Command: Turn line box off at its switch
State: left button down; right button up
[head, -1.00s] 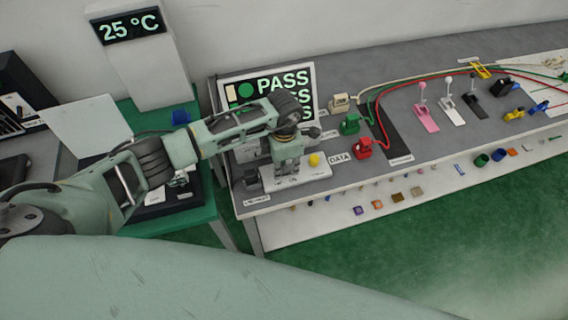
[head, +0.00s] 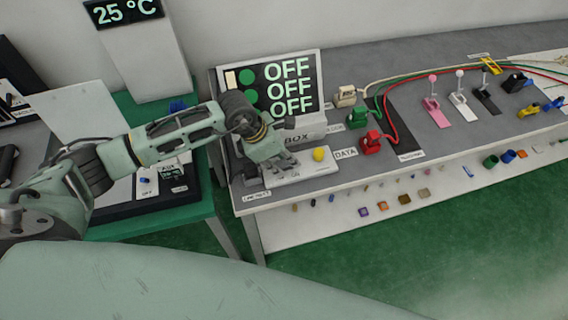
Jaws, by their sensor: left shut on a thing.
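The line box (head: 312,131) stands at the left end of the grey bench, with "BOX" readable on its front. The screen (head: 291,88) behind it reads OFF on three lines. A white panel (head: 298,172) with a yellow knob (head: 318,154) lies in front of the box. My left gripper (head: 276,168) points down over the left part of this panel. It is shut on the switch, which the fingers hide almost fully. My right gripper is not in view.
Beige (head: 345,96), green (head: 355,121) and red (head: 370,142) plugs with cables stand right of the panel. Pink (head: 435,110) and white (head: 462,93) levers are farther right. A green table (head: 150,229) is at the left.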

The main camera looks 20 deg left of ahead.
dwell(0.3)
pick_arm(q)
jog(key=c, duration=1.5)
grip_release()
jog(key=v, duration=1.2)
jog(key=shift+s, duration=0.15)
